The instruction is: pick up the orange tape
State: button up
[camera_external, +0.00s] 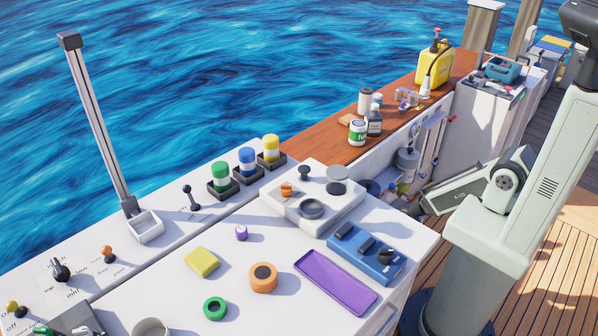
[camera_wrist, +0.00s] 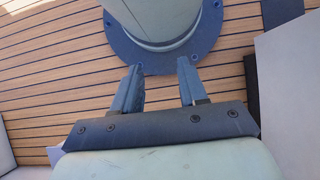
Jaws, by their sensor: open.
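The orange tape (camera_external: 263,284) is a thick ring with a dark centre. It lies flat on the white worktop in the external view, between a yellow sponge-like block and a purple tray. Nothing touches it. My gripper (camera_wrist: 159,66) shows in the wrist view with its two fingers apart and nothing between them. It is over the wooden deck, with a round flanged base beyond the fingertips. The tape is not in the wrist view, and I cannot make out my fingers clearly in the external view.
Near the tape are a yellow block (camera_external: 202,262), a green ring (camera_external: 214,308), a purple tray (camera_external: 335,281) and a small purple-and-white cylinder (camera_external: 241,232). A blue box (camera_external: 366,254) and a white raised panel (camera_external: 312,197) stand behind. A tall post (camera_external: 97,125) rises at left.

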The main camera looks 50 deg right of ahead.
dwell(0.4)
jog(key=o, duration=1.1)
